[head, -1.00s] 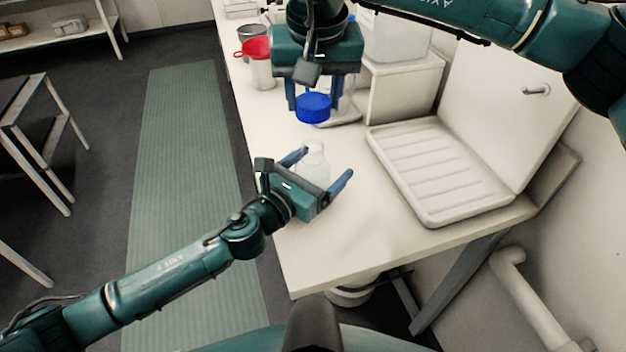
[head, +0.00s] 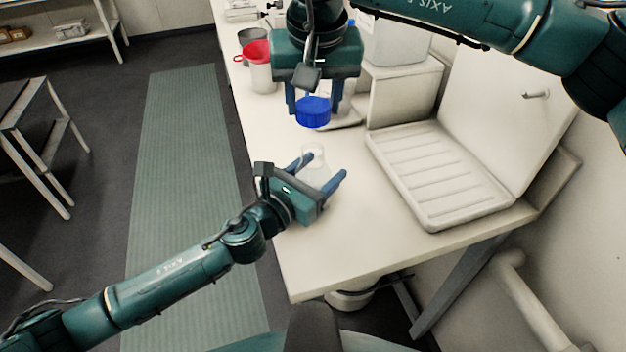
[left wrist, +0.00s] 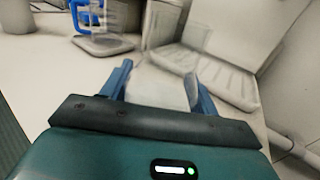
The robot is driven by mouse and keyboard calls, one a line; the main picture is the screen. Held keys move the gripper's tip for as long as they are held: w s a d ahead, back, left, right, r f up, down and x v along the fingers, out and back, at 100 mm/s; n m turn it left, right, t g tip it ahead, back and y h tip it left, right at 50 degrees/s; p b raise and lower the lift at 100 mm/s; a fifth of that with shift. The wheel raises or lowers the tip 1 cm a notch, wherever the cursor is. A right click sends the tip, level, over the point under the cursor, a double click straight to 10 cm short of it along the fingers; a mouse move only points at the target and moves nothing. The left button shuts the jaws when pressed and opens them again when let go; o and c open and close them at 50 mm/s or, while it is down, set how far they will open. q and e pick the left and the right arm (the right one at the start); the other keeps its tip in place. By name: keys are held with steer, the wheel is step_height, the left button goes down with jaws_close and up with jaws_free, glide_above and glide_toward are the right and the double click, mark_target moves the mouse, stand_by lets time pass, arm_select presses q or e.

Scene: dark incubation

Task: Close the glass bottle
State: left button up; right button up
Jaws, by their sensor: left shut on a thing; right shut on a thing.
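The clear glass bottle (head: 313,165) stands upright on the white table, its open neck facing up. My left gripper (head: 325,167) is shut on the bottle's body, with one finger on each side. In the left wrist view the bottle (left wrist: 160,88) shows as a pale, see-through shape between the two blue fingers. My right gripper (head: 314,106) is shut on a blue ribbed cap (head: 313,112). It holds the cap in the air, apart from the bottle and beyond its neck in the head view. The bottle's lower part is partly hidden by my left gripper.
A white ribbed tray (head: 440,175) with a raised lid lies on the right of the table (head: 330,255). A white box stand (head: 405,95) is behind it. The table's front is clear.

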mark_target(314, 126)
steer(key=shift+f, duration=2.5)
steer(key=shift+f, duration=0.9)
steer(key=shift+f, duration=0.55)
